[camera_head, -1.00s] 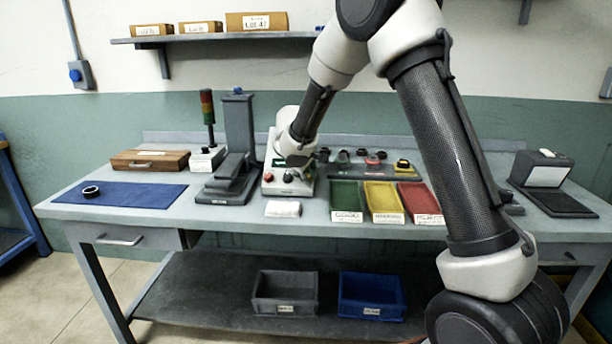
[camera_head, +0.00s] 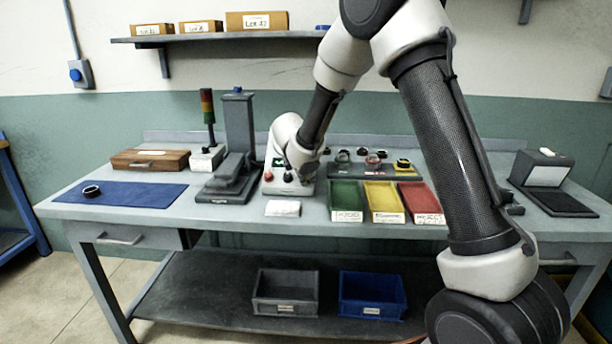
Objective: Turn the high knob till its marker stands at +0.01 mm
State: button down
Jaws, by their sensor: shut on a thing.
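The control box (camera_head: 278,160) stands on the bench right of the grey column stand. Its sloped face has a small dark green display (camera_head: 278,162), a red button (camera_head: 268,177) and a dark knob (camera_head: 288,177). My gripper (camera_head: 304,176) is at the right part of this face, shut on the high knob. My wrist and gripper cover that knob, so its marker and scale cannot be read. Any figure on the display is too small to read.
A grey stand (camera_head: 238,130) and a signal tower (camera_head: 207,108) are close left of the box. Green (camera_head: 346,216), yellow (camera_head: 384,217) and red (camera_head: 422,218) trays lie to the right. A blue mat (camera_head: 140,200) is at left.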

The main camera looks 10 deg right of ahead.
jog(key=shift+n, duration=1)
jog(key=c, duration=1.2)
grip_release()
jog(key=shift+s+r, duration=0.1)
jog(key=v, duration=1.1)
jog(key=shift+s+a+r, duration=0.15)
jog(key=shift+s+a, duration=0.05)
jog(key=shift+s, duration=0.1)
